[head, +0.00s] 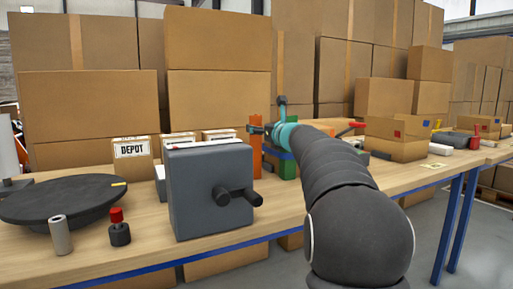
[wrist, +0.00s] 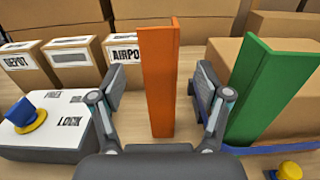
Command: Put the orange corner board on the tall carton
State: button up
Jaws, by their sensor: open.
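The orange corner board (wrist: 160,80) stands upright on the table, in the middle of the wrist view. In the head view a narrow strip of the orange board (head: 256,152) shows behind the grey box, partly covered. My gripper (wrist: 158,95) is open, its two fingers spread to the left and right of the orange board, with gaps on both sides. In the head view my gripper (head: 268,130) is at the end of my outstretched arm. I cannot tell which carton is the tall one.
A green corner board (wrist: 268,88) stands close to the right finger, in front of a carton. Small labelled cartons (wrist: 70,60) stand at the left behind a white switch box (wrist: 50,130). A grey box with handles (head: 208,190) and a black turntable (head: 62,198) stand nearer.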

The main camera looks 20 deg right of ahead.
aim_at(256, 120)
jog(key=w+p, duration=0.1)
jog(key=w, duration=0.3)
jog(key=shift+w+a, duration=0.1)
jog(key=shift+w, duration=0.3)
jog(key=shift+c, duration=0.2)
grip_shut()
